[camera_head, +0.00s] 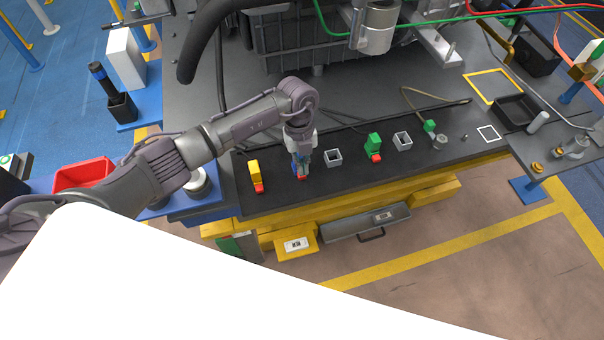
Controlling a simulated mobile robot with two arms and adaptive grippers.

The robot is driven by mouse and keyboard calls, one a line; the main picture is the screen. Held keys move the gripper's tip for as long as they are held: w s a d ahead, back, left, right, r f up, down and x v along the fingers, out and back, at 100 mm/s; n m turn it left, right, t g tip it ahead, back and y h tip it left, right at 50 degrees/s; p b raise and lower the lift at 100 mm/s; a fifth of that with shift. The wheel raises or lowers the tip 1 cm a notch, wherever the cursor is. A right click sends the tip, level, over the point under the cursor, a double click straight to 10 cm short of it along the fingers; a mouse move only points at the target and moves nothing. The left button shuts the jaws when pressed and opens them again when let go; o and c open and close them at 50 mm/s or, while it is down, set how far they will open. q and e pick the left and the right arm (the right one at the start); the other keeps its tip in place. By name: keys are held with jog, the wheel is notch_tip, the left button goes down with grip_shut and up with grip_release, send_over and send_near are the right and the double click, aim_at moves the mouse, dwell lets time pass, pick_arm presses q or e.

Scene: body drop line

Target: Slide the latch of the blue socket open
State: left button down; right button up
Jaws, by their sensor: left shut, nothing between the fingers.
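The blue socket (299,166) stands on the dark bench top in the row of sockets, mostly hidden by my left gripper. A bit of its red latch shows low at its front. How far the latch is slid cannot be told. My left gripper (301,173) points down right at the blue socket, with its fingers shut and nothing held. Whether the fingertips touch the latch is too small to tell. My right gripper is not in view.
A yellow socket (254,176) with a red latch stands to the left. A grey socket (333,158), a green socket (373,147) and another grey one (403,141) stand to the right. A large dark machine body (320,45) is behind. The bench front edge lies close before the row.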

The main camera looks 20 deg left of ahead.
pick_arm(q)
jog(key=shift+f+b, duration=0.85)
jog(key=shift+f, duration=0.2)
dwell(0.8)
jog(key=shift+s+d+f+p, duration=0.15)
jog(key=shift+s+d+p, duration=0.15)
jog(key=shift+s, duration=0.3)
dwell(0.3)
jog(key=shift+w+r+p, duration=0.25)
jog(key=shift+r+p, duration=0.85)
jog(key=shift+r, duration=0.1)
notch_tip(320, 180, up, 5)
jog(key=p, duration=0.3)
jog(key=shift+p, duration=0.4)
jog(key=shift+f, duration=0.1)
